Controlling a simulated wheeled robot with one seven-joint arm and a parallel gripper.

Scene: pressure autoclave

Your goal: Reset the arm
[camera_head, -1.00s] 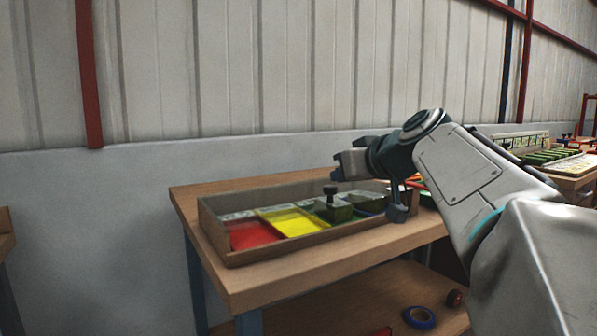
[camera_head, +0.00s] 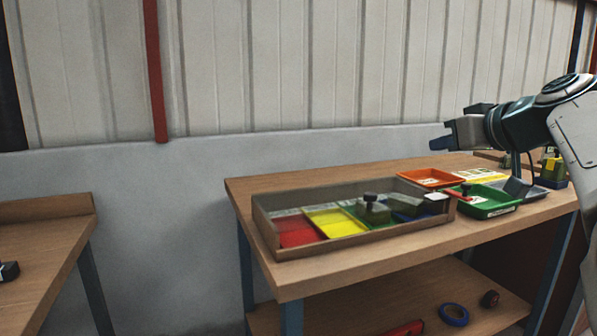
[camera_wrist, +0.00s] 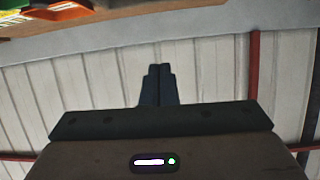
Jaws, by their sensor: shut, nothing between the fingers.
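My gripper (camera_head: 447,142) is at the right of the head view, held above the back right part of the wooden table (camera_head: 325,276). It points left and touches nothing there. In the wrist view the two dark fingers (camera_wrist: 158,84) are together with nothing between them. My arm reaches in from the right edge of the head view.
A wooden tray (camera_head: 262,222) with red, yellow and green sections stands on the table. An orange bin (camera_head: 432,177) and a green bin (camera_head: 487,203) are to its right. Blue tape (camera_head: 454,314) lies on the lower shelf. Another table (camera_head: 40,232) stands at left.

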